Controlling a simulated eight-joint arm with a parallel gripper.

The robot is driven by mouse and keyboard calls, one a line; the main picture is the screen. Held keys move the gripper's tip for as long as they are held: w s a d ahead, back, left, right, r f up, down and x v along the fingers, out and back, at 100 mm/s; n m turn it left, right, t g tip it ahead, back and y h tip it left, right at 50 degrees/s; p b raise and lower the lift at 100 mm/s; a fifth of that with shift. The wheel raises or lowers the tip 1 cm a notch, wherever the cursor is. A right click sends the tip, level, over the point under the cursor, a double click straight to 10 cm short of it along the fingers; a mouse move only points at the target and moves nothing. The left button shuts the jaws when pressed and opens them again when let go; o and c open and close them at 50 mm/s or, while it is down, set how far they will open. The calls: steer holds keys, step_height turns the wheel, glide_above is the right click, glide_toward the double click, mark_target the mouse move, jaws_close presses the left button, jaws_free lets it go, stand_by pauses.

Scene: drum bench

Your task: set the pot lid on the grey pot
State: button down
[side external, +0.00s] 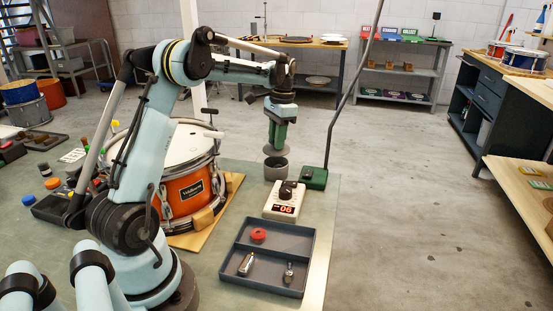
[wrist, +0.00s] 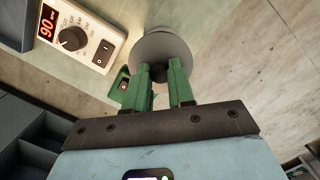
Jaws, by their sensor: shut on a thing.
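The pot lid (side external: 276,150) is a flat grey disc, held roughly level just above the grey pot (side external: 275,172). The pot is a small dark grey cylinder standing on the bench, and a small gap shows between the two in the side view. My gripper (side external: 277,143) has green fingers and is shut on the top of the lid, pointing down. In the wrist view the lid (wrist: 160,42) lies beyond the fingertips (wrist: 160,74), with its dark knob between them.
A green box (side external: 314,179) with a lamp post stands close right of the pot. A white metronome (side external: 284,203) stands in front. A divided grey tray (side external: 245,283) lies nearer, and an orange drum (side external: 188,190) stands to the left.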

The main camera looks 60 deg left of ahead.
steer(key=shift+f, duration=1.45)
steer(key=shift+f, duration=0.55)
stand_by(0.3)
steer(key=c, duration=1.2)
jaws_free()
steer(key=shift+c, duration=0.2)
step_height(320, 180, up, 11)
steer(key=w, duration=0.1)
steer(key=shift+w, duration=0.15)
